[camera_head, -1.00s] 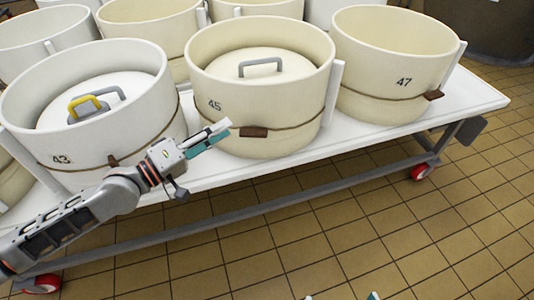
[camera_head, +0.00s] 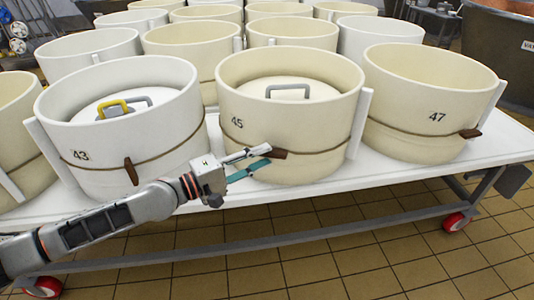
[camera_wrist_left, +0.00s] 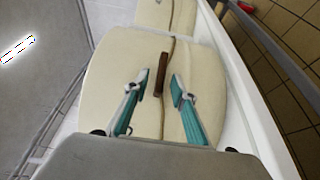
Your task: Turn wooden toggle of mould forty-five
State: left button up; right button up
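Mould forty-five (camera_head: 235,95) is a cream round tub with a cord around it and a lid with a grey handle inside. Its brown wooden toggle (camera_head: 278,153) sits on the cord at the front, lying roughly along it with a slight tilt. My left gripper (camera_head: 268,158) is open at the toggle, its fingertips at the toggle's left end. In the left wrist view the toggle (camera_wrist_left: 161,70) lies between the two spread fingertips, with a gap on each side; contact is not visible. My right gripper is not in view.
Mould 43 (camera_head: 180,105), white with an upright toggle (camera_head: 131,171), stands at the left. Mould 47 (camera_head: 400,110) stands at the right. More moulds fill the white wheeled table (camera_head: 400,174) behind. The tiled floor in front is clear.

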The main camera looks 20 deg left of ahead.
aim_at(273, 153)
pick_arm(q)
jog(key=shift+x, duration=1.25)
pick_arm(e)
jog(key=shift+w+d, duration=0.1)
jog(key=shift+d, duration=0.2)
pick_arm(q)
jog(key=shift+f, duration=0.1)
grip_shut()
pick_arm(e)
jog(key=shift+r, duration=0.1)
